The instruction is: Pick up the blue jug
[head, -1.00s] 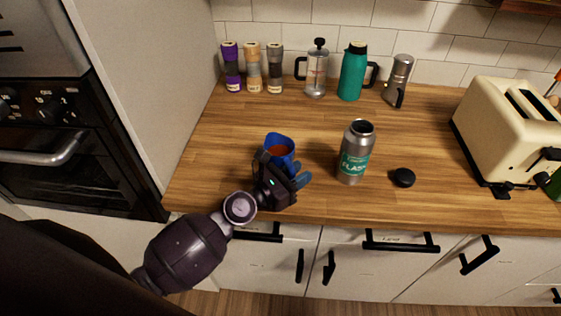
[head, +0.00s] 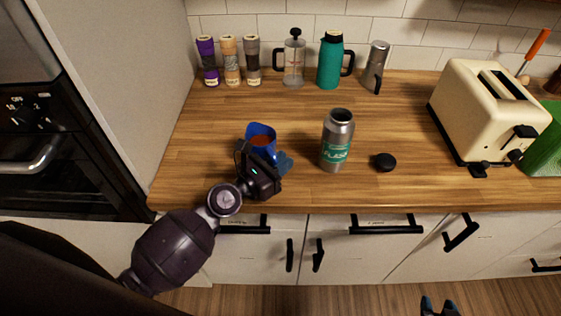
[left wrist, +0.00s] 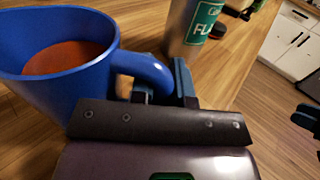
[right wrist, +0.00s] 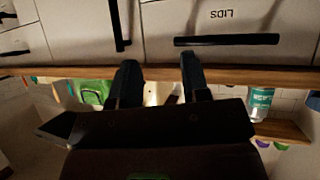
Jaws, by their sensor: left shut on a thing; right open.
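The blue jug (head: 262,131) holds a reddish-brown content and stands upright near the front left of the counter. It fills the left side of the left wrist view (left wrist: 62,72). My left gripper (head: 279,163) is at the jug's near side, shut on its handle. In the left wrist view the handle runs between the fingers (left wrist: 163,88). I cannot tell whether the jug's base touches the wood. My right gripper (head: 439,306) is open and empty at the bottom edge of the head view, low in front of the drawers. Its two fingers show apart in the right wrist view (right wrist: 158,85).
A steel flask (head: 337,140) stands right of the jug, with a black lid (head: 384,162) beside it. A cream toaster (head: 490,110) is at the right. Several containers, a French press (head: 293,62) and a teal jug (head: 330,62) line the back.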

